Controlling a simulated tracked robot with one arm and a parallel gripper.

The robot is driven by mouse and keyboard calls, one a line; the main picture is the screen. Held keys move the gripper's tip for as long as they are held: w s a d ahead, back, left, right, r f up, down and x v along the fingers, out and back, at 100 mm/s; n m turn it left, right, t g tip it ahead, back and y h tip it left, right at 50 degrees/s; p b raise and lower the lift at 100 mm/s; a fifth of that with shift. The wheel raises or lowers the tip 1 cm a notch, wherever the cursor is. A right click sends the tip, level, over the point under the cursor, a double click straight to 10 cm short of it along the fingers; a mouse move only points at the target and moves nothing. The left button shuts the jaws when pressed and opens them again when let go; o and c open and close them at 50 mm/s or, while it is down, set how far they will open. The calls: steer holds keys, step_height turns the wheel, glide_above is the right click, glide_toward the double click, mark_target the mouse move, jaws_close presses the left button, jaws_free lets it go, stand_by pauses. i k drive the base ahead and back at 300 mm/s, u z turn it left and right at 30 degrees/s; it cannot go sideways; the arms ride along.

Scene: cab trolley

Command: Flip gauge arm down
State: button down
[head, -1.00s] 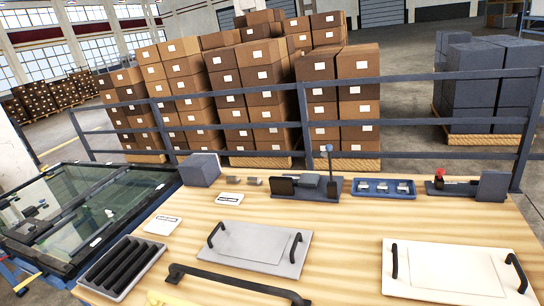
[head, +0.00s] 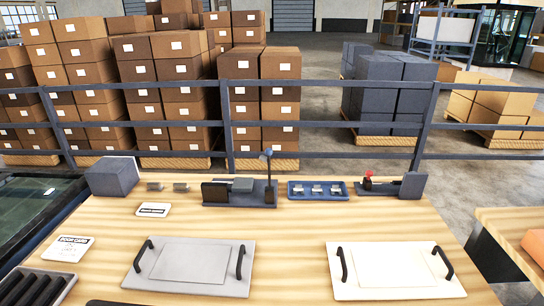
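A dark fixture (head: 240,197) stands at the back middle of the wooden table. An upright arm with a blue knob (head: 267,153) rises at its right end; it looks like the gauge arm. A grey block (head: 243,185) sits on the fixture beside the arm. A second dark fixture (head: 410,187) to the right carries a low lever with a red knob (head: 369,173). My gripper is not in view.
A blue tray (head: 318,198) with small metal parts lies between the fixtures. A grey plate (head: 150,283) and a cream plate (head: 345,291), both with black handles, lie in front. A dark box (head: 112,176) stands at the back left. A rail (head: 330,125) runs behind the table.

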mark_target(269, 151)
steer(key=u, duration=0.1)
steer(key=i, duration=1)
steer(key=z, duration=0.05)
